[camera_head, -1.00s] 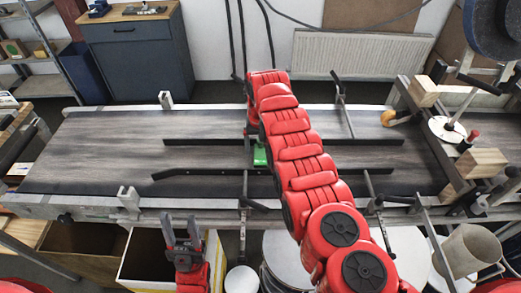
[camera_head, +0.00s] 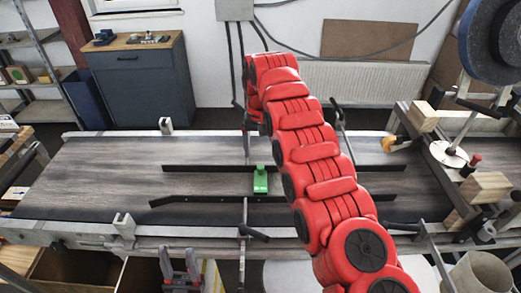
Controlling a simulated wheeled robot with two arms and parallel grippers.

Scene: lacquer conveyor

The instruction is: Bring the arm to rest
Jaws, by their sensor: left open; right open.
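My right arm (camera_head: 318,150) is a red jointed arm that reaches from the lower right up over the conveyor belt. Its gripper (camera_head: 253,121) is at the far end, above the back of the belt; it is small and mostly covered by the arm, but open, with nothing seen in it. My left gripper (camera_head: 180,270) is at the bottom edge, in front of the conveyor, pointing up, open and empty.
The conveyor belt (camera_head: 90,180) is clear on the left. Black guide rails (camera_head: 200,199) and upright rods cross its middle. Wooden blocks (camera_head: 486,187) and a round blue-grey part (camera_head: 495,45) stand at the right. A cardboard-coloured bin (camera_head: 75,268) is below, front left.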

